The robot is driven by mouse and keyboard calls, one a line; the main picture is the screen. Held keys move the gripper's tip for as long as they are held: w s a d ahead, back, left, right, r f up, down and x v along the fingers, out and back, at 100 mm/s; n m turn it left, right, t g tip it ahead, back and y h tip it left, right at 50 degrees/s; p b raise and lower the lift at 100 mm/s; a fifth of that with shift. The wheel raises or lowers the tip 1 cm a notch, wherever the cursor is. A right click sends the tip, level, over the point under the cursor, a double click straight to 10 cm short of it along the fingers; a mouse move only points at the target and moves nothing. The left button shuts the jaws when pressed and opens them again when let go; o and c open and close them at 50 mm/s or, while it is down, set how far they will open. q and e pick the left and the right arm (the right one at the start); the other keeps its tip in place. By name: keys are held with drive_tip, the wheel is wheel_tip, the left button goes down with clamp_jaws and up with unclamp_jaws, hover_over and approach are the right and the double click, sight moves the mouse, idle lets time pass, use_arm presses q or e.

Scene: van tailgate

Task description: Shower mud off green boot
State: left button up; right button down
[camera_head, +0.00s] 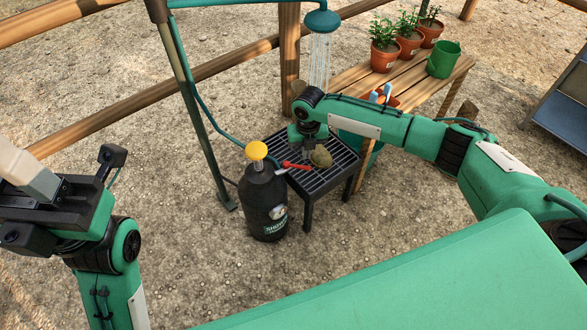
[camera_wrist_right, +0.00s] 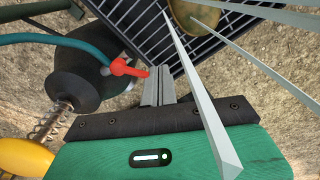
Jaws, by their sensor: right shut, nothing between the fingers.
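The boot (camera_head: 320,156) is an olive-brown shape on the black grate (camera_head: 340,178). It shows partly at the top of the right wrist view (camera_wrist_right: 188,14). Streams of water (camera_head: 319,62) fall from the teal shower head (camera_head: 322,21) toward it. My right gripper (camera_wrist_right: 160,84) is shut and empty above the grate, with its tips close beside the red lever (camera_wrist_right: 127,68); I cannot tell whether they touch. The lever also shows in the head view (camera_head: 296,166). My left gripper (camera_head: 48,195) is at the left edge; its jaw state is unclear.
A black canister (camera_head: 262,205) with a yellow knob (camera_head: 256,150) stands left of the grate, linked by a teal hose. A wooden bench (camera_head: 410,78) holds potted plants (camera_head: 384,45) and a green can (camera_head: 443,60). A post (camera_head: 190,100) stands behind. The gravel in front is clear.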

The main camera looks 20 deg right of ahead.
drive_tip(key=shift+w+d, duration=0.4)
drive_tip(key=shift+f+b, duration=0.8)
drive_tip(key=shift+f, duration=1.55)
idle(0.4)
